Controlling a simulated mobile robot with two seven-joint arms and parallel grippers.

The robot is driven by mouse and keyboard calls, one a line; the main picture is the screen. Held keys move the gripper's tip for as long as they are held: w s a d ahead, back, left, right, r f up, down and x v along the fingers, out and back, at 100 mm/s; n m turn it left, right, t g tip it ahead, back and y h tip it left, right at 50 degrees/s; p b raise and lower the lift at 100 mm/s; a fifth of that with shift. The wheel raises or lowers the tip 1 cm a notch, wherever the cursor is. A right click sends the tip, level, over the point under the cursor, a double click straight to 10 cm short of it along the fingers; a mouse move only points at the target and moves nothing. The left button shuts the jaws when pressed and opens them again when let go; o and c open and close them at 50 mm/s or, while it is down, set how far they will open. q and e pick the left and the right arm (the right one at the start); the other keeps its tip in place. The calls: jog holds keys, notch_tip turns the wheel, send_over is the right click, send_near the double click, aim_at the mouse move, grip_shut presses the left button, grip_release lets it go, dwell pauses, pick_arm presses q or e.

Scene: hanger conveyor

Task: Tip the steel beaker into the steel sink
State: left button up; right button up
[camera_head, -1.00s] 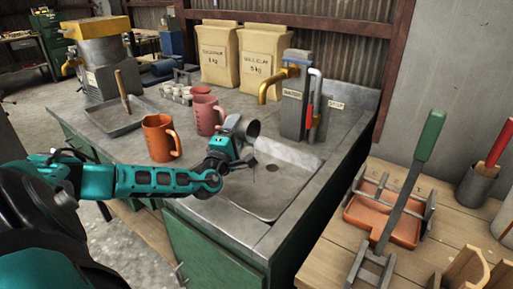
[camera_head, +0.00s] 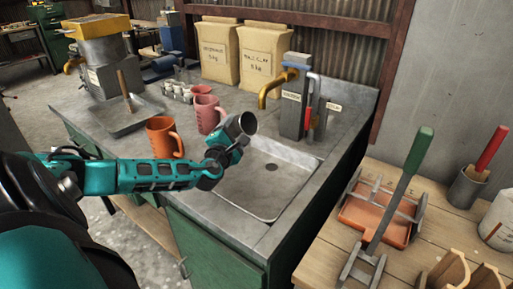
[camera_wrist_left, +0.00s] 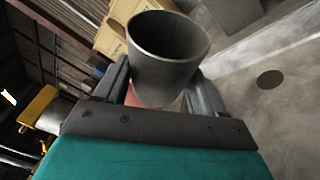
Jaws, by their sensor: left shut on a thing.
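The steel beaker (camera_head: 234,128) is a dark grey metal cup. My left gripper (camera_head: 230,143) is shut on it and holds it above the left back edge of the steel sink (camera_head: 262,196). The beaker is tilted, with its mouth toward the right. In the left wrist view the beaker (camera_wrist_left: 165,72) sits between the two fingers, and its visible inside is dark with no contents to be seen. The sink basin is shallow with a dark round drain, which also shows in the wrist view (camera_wrist_left: 270,79). My right gripper is not in view.
An orange mug (camera_head: 163,138) and a pink mug (camera_head: 207,114) stand left of the beaker. A yellow tap (camera_head: 272,90) rises behind the sink. A wooden bench (camera_head: 330,262) with an orange tray (camera_head: 375,220) stands at right. The sink's interior is clear.

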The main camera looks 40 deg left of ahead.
pick_arm(q)
jog(key=n, duration=0.1)
jog(key=n+g, duration=0.1)
jog(key=n, duration=0.1)
jog(key=shift+d+r+h, duration=0.1)
jog(key=shift+r+h, duration=0.3)
jog(key=shift+d+n, duration=0.15)
jog(key=shift+n, duration=0.75)
jog(key=n, duration=0.1)
jog(key=n+g+h, duration=0.1)
jog(key=shift+d+f+n+h, duration=0.15)
jog(key=shift+d+n+h, duration=0.15)
jog(key=shift+w, duration=0.1)
jog(key=shift+d+f+n+h, duration=0.4)
jog(key=shift+d+n+h, duration=0.2)
jog(key=shift+n, duration=0.6)
